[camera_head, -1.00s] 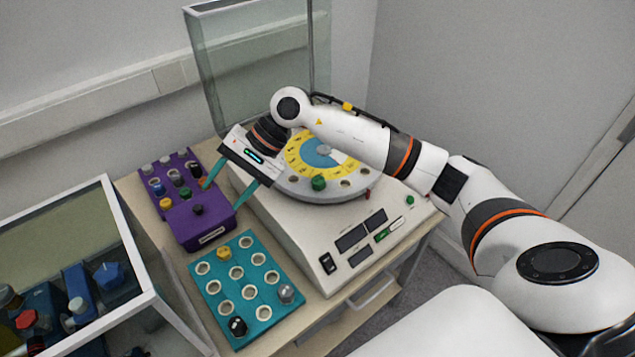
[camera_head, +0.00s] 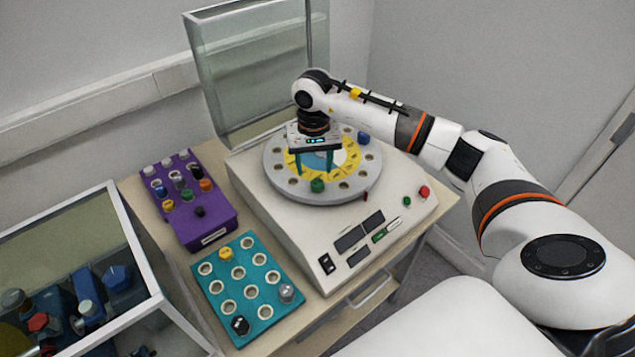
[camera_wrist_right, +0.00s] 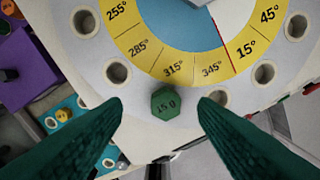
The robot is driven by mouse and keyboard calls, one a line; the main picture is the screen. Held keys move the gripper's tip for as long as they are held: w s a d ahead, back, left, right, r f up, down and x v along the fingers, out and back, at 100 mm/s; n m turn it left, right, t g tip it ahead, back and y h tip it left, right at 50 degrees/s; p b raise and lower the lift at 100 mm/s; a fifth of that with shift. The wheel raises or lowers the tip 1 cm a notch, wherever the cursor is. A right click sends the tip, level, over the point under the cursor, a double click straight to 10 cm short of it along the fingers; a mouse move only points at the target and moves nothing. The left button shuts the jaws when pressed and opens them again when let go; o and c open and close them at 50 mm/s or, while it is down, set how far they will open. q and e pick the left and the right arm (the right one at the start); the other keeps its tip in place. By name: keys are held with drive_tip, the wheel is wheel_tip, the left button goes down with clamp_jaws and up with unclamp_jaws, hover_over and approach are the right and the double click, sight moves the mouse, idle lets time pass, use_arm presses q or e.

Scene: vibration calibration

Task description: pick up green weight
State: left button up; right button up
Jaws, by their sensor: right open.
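The green weight (camera_head: 317,186) sits in a hole at the near edge of the round grey turntable (camera_head: 286,186) on the white machine. In the right wrist view the green weight (camera_wrist_right: 166,103) is a hexagonal knob with markings on top, between and just ahead of my two fingertips. My right gripper (camera_head: 315,172) is open above the turntable, pointing down, its teal fingers just behind the weight. In the right wrist view the fingers (camera_wrist_right: 160,105) stand apart on either side, not touching the weight. My left gripper is not in view.
A purple rack (camera_head: 212,218) with coloured weights and a teal rack (camera_head: 222,312) with a few weights stand to the left. A glass-sided case (camera_head: 150,260) is at the near left. A blue weight (camera_head: 363,138) sits on the turntable's far right. A tall glass panel (camera_head: 240,75) stands behind.

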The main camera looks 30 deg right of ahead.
sight(317, 181)
drive_tip(key=f+p, duration=0.2)
drive_tip(key=f, duration=0.1)
drive_tip(key=shift+s+d+f, duration=0.15)
drive_tip(key=shift+s+f, duration=0.15)
drive_tip(key=shift+s, duration=0.1)
drive_tip(key=shift+f, duration=0.5)
drive_tip(key=c, duration=1)
